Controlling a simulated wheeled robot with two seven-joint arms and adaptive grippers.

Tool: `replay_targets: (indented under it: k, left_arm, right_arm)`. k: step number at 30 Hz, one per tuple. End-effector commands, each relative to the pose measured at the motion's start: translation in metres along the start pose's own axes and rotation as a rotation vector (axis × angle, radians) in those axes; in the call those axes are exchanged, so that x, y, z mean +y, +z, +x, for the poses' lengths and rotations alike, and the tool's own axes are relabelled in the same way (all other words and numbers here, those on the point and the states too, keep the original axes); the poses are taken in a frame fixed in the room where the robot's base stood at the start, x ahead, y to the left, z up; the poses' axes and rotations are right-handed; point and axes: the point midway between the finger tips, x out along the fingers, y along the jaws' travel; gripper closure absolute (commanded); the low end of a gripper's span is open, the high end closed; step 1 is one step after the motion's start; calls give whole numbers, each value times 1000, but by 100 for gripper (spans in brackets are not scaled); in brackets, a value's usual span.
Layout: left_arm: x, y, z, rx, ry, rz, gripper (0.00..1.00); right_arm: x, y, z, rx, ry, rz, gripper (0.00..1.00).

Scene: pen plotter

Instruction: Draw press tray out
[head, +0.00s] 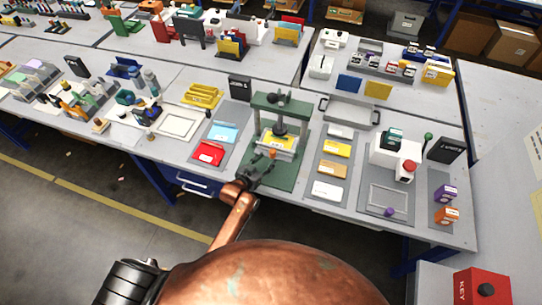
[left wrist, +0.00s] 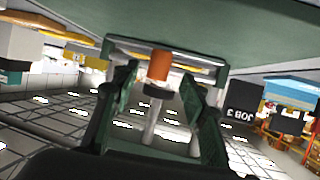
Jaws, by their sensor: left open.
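The green press (head: 282,115) stands on a green base near the table's front edge, with a dark screw head above. Its press tray (head: 279,146) sits low between the posts and carries yellow and white sheets. An orange knob (head: 272,154) shows at the tray's front. My left gripper (head: 262,165) is just in front of the press, close to this knob. In the left wrist view, the open fingers of my left gripper (left wrist: 158,100) stand on either side of an orange piece (left wrist: 159,65) with a dark collar. I cannot tell whether they touch it. My right gripper is not in view.
A mat with a red tray (head: 208,153) and a blue tray (head: 224,132) lies left of the press. A mat with yellow, tan and white cards (head: 327,190) lies to the right. A black job sign (head: 239,88) stands behind at the left.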

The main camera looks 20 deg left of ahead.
Motion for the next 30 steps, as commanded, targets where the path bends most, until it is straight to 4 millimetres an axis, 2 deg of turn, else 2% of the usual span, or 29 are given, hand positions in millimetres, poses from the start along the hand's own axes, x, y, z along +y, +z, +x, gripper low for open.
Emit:
replay_targets:
  k: [3,10,21,30]
  left_arm:
    - [0,0,21,-1,1,-1,60]
    - [0,1,48,-2,1,-1,60]
    - [0,1,53,-2,0,-1,60]
    - [0,1,53,-2,0,-1,80]
  right_arm:
    - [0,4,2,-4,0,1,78]
    - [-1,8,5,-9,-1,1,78]
    - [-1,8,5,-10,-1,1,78]
    - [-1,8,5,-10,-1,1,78]
